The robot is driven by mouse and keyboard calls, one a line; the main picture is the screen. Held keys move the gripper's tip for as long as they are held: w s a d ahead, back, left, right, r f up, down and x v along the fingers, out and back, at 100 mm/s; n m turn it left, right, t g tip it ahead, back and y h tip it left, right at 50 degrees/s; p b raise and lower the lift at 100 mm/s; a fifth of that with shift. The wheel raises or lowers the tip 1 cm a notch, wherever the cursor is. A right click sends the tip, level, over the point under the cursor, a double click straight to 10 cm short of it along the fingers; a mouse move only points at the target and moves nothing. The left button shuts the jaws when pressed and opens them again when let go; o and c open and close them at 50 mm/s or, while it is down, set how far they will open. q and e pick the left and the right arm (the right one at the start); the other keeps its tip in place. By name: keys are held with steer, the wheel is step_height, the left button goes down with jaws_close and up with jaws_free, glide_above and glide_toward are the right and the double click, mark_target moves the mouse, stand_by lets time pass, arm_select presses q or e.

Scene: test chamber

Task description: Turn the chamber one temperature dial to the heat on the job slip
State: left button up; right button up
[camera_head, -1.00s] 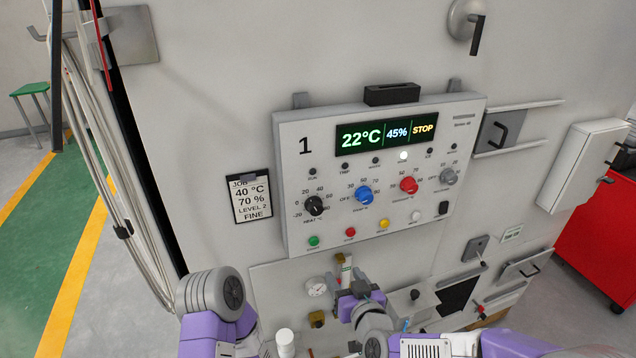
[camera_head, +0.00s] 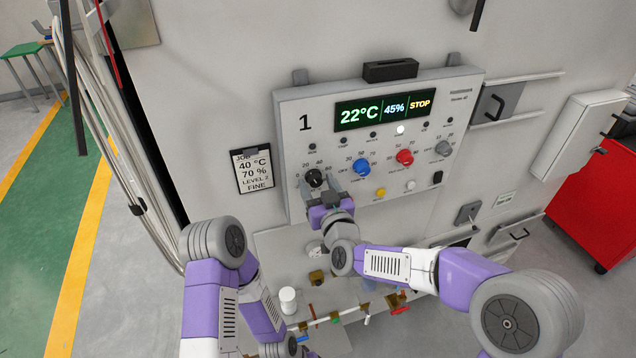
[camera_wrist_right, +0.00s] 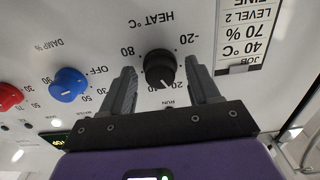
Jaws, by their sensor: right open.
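The chamber one panel (camera_head: 290,135) shows 22°C, 45% and STOP on its display (camera_head: 384,108). The black HEAT dial (camera_head: 314,177) is at its lower left; in the right wrist view the dial (camera_wrist_right: 160,66) has its white pointer between 20 and 40, nearer 20. The job slip (camera_head: 253,171) left of the panel reads 40 °C, 70 %, LEVEL 2, FINE. My right gripper (camera_head: 322,188) is open at the dial. In the right wrist view its fingers (camera_wrist_right: 160,74) stand either side of the dial, with gaps visible. My left arm shows at lower left; its gripper is out of view.
The blue DAMP dial (camera_head: 362,167) and red dial (camera_head: 404,157) are right of the HEAT dial. Yellow (camera_head: 380,193) and white (camera_head: 410,186) buttons sit below. A bench with small fittings and a white bottle (camera_head: 288,300) lies below the panel.

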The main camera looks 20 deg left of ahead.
steer(key=c, duration=1)
steer(key=m+b, duration=0.6)
steer(key=b, duration=0.3)
steer(key=shift+f+b, duration=0.15)
steer(key=shift+b, duration=0.15)
steer(key=shift+c, duration=0.2)
steer(key=shift+a+r+m+b, duration=0.1)
steer(key=shift+r+m+b, duration=0.1)
steer(key=shift+m+b, duration=1.55)
steer(key=shift+m, duration=0.25)
steer(key=o, duration=1)
steer(key=shift+o, duration=0.2)
